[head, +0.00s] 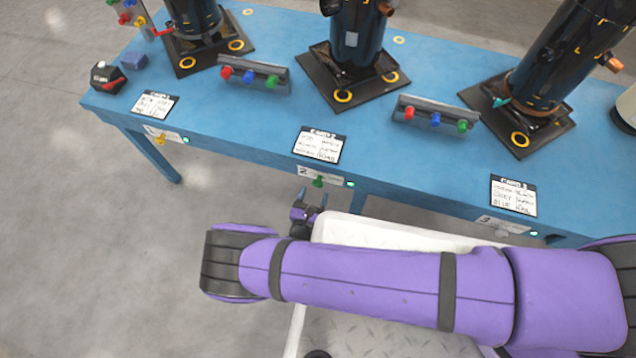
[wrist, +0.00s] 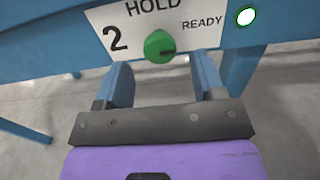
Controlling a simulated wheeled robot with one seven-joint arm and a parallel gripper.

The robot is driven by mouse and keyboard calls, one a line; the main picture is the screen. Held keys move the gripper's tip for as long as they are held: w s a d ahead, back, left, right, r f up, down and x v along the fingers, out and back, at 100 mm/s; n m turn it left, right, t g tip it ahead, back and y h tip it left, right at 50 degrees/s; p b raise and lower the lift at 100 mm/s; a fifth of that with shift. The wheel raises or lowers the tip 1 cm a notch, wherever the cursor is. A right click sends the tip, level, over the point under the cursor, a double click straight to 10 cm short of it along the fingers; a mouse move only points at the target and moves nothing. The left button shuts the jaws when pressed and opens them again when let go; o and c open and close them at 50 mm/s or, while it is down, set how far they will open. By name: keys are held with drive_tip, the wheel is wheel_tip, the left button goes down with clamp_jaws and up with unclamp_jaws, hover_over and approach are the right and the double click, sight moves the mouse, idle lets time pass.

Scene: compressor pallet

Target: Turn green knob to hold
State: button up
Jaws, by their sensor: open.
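The green knob (wrist: 159,46) sits on a white plate (wrist: 130,28) marked 2, HOLD and READY, on the front edge of the blue table. A dark line on the knob points right, toward READY. In the head view the green knob (head: 319,181) shows below the middle card. My gripper (wrist: 165,80) is open, with its two blue fingers pointing at the knob, one toward each side of it. The fingers appear apart from the knob. In the head view my gripper (head: 313,197) is small and partly hidden behind my purple arm.
A lit green lamp (wrist: 246,17) is right of the plate. A yellow knob (head: 160,139) is at station 1; station 3's plate (head: 503,225) is partly hidden. Dark compressors (head: 355,35) and handwritten cards (head: 318,145) stand on the blue table (head: 230,125). A table leg (wrist: 243,68) is right of my fingers.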

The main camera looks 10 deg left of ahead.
sight(317, 186)
drive_tip(key=shift+w+d, duration=0.2)
drive_tip(key=shift+w, duration=1.95)
drive_tip(key=c, duration=0.9)
